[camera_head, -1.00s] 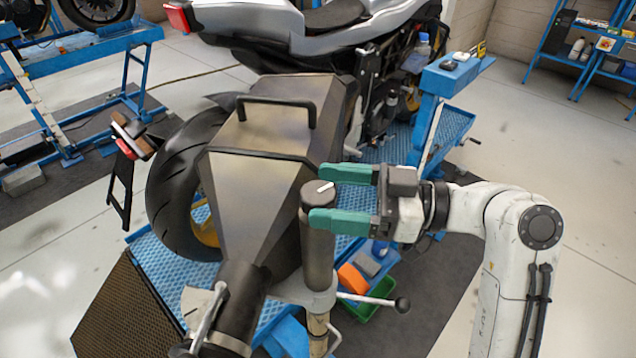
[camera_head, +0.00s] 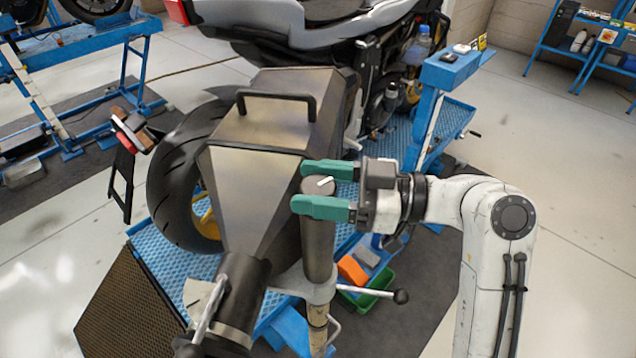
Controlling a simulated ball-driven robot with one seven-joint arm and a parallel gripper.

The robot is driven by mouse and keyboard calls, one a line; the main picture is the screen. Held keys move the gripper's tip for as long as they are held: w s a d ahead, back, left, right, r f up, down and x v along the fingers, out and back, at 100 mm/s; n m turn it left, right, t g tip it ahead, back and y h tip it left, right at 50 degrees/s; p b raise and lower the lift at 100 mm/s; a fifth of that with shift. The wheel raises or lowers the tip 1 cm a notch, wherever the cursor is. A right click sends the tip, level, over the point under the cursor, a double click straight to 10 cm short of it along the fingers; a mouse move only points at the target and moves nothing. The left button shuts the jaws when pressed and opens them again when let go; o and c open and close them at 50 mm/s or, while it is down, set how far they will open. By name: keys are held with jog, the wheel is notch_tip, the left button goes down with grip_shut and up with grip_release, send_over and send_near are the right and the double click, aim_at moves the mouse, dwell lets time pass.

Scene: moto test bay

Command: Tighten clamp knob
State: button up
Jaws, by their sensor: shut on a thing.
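The clamp knob (camera_head: 317,188) is a dark round cap with a white pointer line on its top. It sits at the upper end of an upright dark cylinder (camera_head: 318,245), right of the big metal housing. My gripper (camera_head: 325,189) comes in from the right with two teal fingers, one on the far side and one on the near side of the knob. It is shut on the knob. The near finger hides part of the knob's side. The white pointer slants up to the right.
The tapered metal housing (camera_head: 238,190) with a black handle (camera_head: 277,97) stands close left of the knob. A lever with a black ball (camera_head: 400,296) sticks out below right. A motorcycle (camera_head: 330,30) stands behind on a blue lift. A blue post (camera_head: 440,80) stands behind my arm.

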jog(key=shift+c, duration=0.7)
